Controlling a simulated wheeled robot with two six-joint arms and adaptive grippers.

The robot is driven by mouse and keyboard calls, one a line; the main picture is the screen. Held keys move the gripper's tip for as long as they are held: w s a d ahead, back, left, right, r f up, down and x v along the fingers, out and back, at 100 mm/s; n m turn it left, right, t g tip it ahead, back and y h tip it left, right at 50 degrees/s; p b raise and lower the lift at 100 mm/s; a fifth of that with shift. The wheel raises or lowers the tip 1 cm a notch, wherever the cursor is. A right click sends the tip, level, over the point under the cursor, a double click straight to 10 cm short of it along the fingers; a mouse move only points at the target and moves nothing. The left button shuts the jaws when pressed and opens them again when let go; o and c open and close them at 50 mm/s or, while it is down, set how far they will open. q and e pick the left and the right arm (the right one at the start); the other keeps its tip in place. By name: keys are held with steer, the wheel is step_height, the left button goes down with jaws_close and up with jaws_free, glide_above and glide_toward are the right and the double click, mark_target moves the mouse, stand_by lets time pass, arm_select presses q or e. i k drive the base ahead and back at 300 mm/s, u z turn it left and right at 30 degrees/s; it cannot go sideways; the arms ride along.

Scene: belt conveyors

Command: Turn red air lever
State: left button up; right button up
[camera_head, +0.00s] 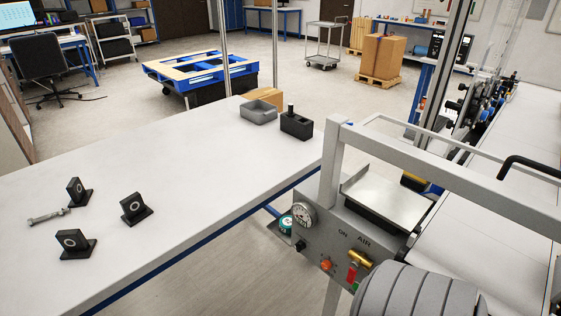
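The red air lever (351,274) is small and sits just below a brass valve fitting (361,259) on the grey control panel (325,249), at the lower right. It appears to point downward, beneath the printed words "ON" and "AIR". A large grey ribbed cylinder fills the picture just right of and below the lever and hides the panel's lower right part. An orange-red button (326,265), a black knob (301,245) and a round gauge (303,214) are left of the lever. Neither of my grippers shows in the view.
A grey frame bar (440,165) runs above the panel. A long white table (180,190) stands to the left with black brackets (137,207), a bolt (48,216) and a grey tray (258,112). Open floor lies between table and panel.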

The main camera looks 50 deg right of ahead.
mark_target(355, 265)
steer(key=u, duration=0.55)
steer(key=k, duration=1)
steer(key=z, duration=0.95)
